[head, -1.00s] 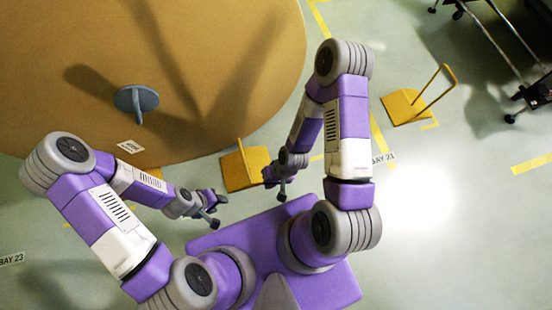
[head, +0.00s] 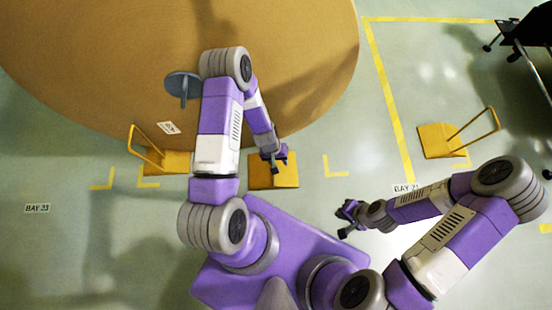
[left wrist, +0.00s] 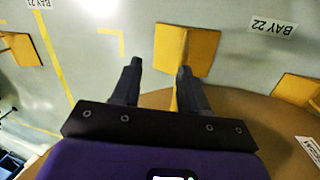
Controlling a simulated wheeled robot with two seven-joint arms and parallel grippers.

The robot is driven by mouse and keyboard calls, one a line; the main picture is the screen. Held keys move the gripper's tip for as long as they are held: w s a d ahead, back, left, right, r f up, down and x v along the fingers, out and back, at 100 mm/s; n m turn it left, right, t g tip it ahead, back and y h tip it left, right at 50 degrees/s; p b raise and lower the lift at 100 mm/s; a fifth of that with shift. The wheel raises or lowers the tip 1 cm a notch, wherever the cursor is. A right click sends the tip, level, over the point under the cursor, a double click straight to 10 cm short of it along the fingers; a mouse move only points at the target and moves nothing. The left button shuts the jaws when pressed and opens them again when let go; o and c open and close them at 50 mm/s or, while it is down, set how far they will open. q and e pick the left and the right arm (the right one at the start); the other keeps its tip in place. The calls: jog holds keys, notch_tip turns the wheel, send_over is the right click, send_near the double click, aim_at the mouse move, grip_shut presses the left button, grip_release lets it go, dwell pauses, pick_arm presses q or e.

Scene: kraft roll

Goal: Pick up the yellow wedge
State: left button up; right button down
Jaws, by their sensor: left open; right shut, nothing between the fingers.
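Three yellow wedges, at least two with an upright bar handle, stand on the floor by the big brown roll. The middle yellow wedge (head: 287,181) is under and around my left gripper (head: 275,164), which is open. In the left wrist view this wedge (left wrist: 200,48) lies beyond the fingertips, toward the right finger, which partly hides it; I cannot tell whether they touch. Another yellow wedge (head: 178,162) sits at the left against the roll, and one (head: 436,144) stands apart at the right. My right gripper (head: 347,218) is shut and empty, above the floor right of my base.
The large brown roll (head: 110,60) fills the upper left, with a grey disc-shaped part (head: 181,84) on it. A black wheeled frame (head: 530,40) stands at upper right. Yellow floor lines (head: 388,95) and bay labels mark the floor. Floor between the middle and right wedges is clear.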

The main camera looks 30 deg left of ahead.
pick_arm(q)
jog(key=shift+n, duration=0.7)
jog(key=w+a, duration=0.1)
jog(key=a, duration=0.1)
jog(key=w+a, duration=0.2)
jog(key=w+a+p, duration=0.1)
jog(key=w+a, duration=0.1)
jog(key=shift+w+f, duration=0.1)
jog(key=shift+f, duration=0.2)
jog(key=shift+w+a+f+b, duration=0.1)
jog(key=shift+w+f+b, duration=0.15)
jog(key=shift+f, duration=0.4)
jog(key=shift+w+f+b, duration=0.1)
jog(key=shift+f+b, duration=0.2)
jog(key=shift+f, duration=0.3)
jog(key=x, duration=0.1)
jog(key=b+x, duration=0.1)
jog(key=x, duration=0.1)
jog(key=a+b+x, duration=0.1)
jog(key=x, duration=0.1)
jog(key=shift+w+d, duration=0.15)
jog(key=shift+w, duration=0.05)
grip_shut()
